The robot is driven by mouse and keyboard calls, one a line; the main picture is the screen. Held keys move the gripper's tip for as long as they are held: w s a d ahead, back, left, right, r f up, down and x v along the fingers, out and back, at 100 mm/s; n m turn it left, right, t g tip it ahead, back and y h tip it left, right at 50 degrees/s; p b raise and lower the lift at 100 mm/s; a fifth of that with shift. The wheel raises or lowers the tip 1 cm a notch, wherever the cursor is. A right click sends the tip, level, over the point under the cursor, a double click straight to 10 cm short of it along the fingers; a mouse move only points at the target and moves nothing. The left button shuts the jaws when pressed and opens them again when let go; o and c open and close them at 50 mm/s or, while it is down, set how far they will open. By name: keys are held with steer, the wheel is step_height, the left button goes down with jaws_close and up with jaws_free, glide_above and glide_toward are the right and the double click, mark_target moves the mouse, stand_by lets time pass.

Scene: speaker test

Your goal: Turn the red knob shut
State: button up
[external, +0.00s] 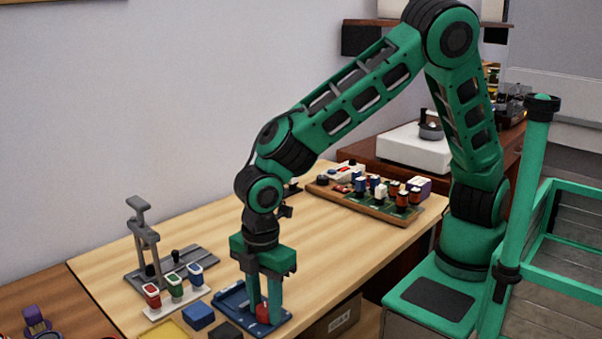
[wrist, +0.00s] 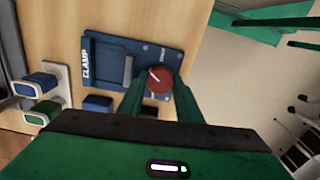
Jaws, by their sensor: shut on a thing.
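The red knob (wrist: 157,79) is round with a pale pointer line on its top. It sits on a dark blue panel (wrist: 103,72) marked CLAMP, at the panel's right part in the wrist view. In the external view the red knob (external: 263,313) shows low between my fingers, on the blue panel (external: 233,299) near the table's front edge. My gripper (external: 264,314) points straight down and is shut on the knob, one green finger on each side. In the wrist view my gripper (wrist: 157,90) has its fingertips beside the knob and partly hides its lower side.
Blue block (external: 198,316), black block (external: 225,331) and yellow tray (external: 172,331) lie left of the panel. Red, green and blue-topped holders (external: 174,287) and a grey stand (external: 146,240) are farther left. A component board (external: 368,203) lies at the back. The table middle is clear.

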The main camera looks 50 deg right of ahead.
mark_target(264, 307)
steer(key=m, duration=0.3)
steer(key=shift+w+m, duration=0.2)
steer(key=shift+m, duration=0.2)
steer(key=shift+r, duration=0.1)
steer(key=o, duration=0.8)
step_height(264, 307, up, 11)
steer(key=shift+f, duration=0.15)
